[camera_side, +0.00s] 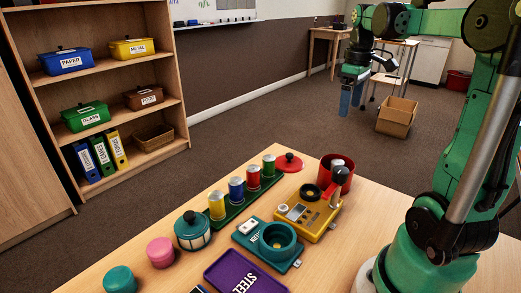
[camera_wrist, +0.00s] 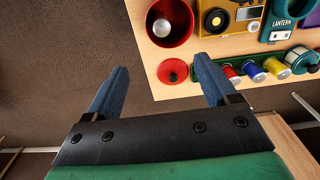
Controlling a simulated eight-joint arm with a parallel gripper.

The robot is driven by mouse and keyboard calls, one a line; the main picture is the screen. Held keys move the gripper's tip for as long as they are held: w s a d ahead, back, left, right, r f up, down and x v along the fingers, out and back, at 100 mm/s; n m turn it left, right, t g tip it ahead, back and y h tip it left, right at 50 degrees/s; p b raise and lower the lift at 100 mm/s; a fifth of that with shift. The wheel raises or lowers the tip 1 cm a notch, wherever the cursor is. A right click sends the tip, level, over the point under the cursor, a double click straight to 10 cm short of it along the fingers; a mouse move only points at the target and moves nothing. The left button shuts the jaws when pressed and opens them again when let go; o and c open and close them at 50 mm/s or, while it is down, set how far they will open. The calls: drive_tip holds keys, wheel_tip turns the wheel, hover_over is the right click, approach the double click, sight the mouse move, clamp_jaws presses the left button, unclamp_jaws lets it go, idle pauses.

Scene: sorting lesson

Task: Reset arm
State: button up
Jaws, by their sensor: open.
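My gripper (camera_side: 351,100) is raised in the air beyond the far edge of the table (camera_side: 366,196) in the side view. Its two blue fingers stand apart with nothing between them in the wrist view (camera_wrist: 160,95). Below the fingers there, I see the brown floor and the table's edge. My green arm reaches up from its base at the right side of the table and across the top of the side view.
The table holds a red pot (camera_side: 336,176), a yellow device (camera_side: 306,212), a teal lantern (camera_side: 268,244), a green rack (camera_side: 246,196) of coloured cylinders, a red lid (camera_side: 289,162) and a purple tray (camera_side: 245,275). A shelf (camera_side: 110,75) with labelled bins stands left; a cardboard box (camera_side: 396,116) is on the floor.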

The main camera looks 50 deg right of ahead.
drive_tip(key=w+a+f+t, duration=0.2)
drive_tip(key=a+f+t, duration=0.1)
drive_tip(key=a, duration=0.9)
drive_tip(key=w+a+f+t, duration=0.2)
drive_tip(key=a+t, duration=0.2)
drive_tip(key=a, duration=0.7)
drive_tip(key=shift+a+f, duration=0.35)
drive_tip(key=shift+f, duration=0.05)
drive_tip(key=o, duration=0.3)
drive_tip(key=shift+d+r, duration=0.1)
drive_tip(key=shift+r, duration=0.05)
drive_tip(key=d+r+n+g+h, duration=0.15)
drive_tip(key=d+r+n, duration=0.25)
drive_tip(key=r+n, duration=0.5)
drive_tip(key=d+r+n+g+h, duration=0.15)
drive_tip(key=d+r+n, duration=0.25)
drive_tip(key=r+n, duration=0.45)
drive_tip(key=shift+y, duration=0.4)
drive_tip(key=x, duration=0.9)
drive_tip(key=shift+s+a+f, duration=0.15)
drive_tip(key=shift+s+f, duration=0.05)
drive_tip(key=shift+f, duration=0.05)
